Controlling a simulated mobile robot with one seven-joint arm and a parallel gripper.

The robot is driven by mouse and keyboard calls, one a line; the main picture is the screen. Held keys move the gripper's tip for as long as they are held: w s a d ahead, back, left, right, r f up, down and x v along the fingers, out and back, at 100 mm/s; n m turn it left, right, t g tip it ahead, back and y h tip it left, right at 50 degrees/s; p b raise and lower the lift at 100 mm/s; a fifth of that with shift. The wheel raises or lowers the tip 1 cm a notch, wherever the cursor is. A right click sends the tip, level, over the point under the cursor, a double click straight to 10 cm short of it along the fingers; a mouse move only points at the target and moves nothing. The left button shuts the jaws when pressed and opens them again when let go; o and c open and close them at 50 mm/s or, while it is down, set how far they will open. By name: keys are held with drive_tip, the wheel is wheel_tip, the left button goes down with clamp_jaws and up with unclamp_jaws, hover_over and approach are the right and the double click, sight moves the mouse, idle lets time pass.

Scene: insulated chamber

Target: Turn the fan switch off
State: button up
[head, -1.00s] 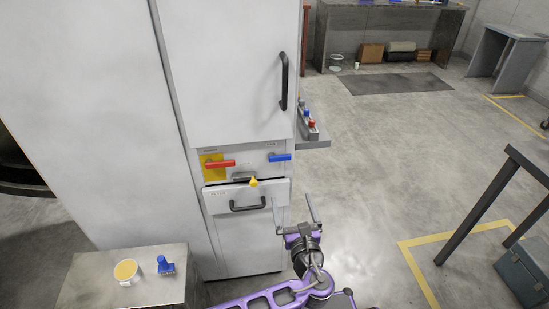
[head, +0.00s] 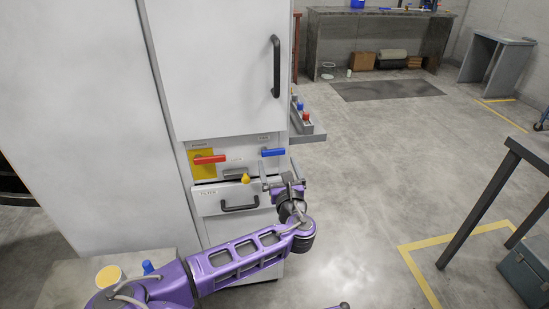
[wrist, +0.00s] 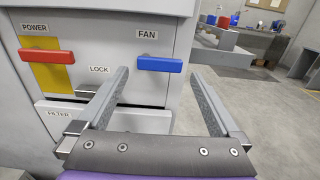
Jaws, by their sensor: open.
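The blue fan switch (head: 273,152) is a horizontal handle on the upper right of the cabinet's control panel. It also shows in the wrist view (wrist: 160,64) under the FAN label (wrist: 147,34). My gripper (head: 279,168) is just in front of the panel, below and close to the blue handle. In the wrist view my gripper (wrist: 158,82) has its two fingers wide apart, with the blue handle between them in the picture. The fingers hold nothing. I cannot tell whether either finger touches the panel.
A red power handle (wrist: 46,57) sits on a yellow plate to the left. A yellow-tipped lock lever (head: 245,178) is between them, above the filter drawer (head: 215,202). A side shelf (head: 305,131) juts out at right. Open floor lies right of the cabinet.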

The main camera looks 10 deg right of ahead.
sight(274, 153)
drive_tip(key=shift+w, duration=2.7)
drive_tip(key=c, duration=1.1)
drive_tip(key=shift+o, duration=0.2)
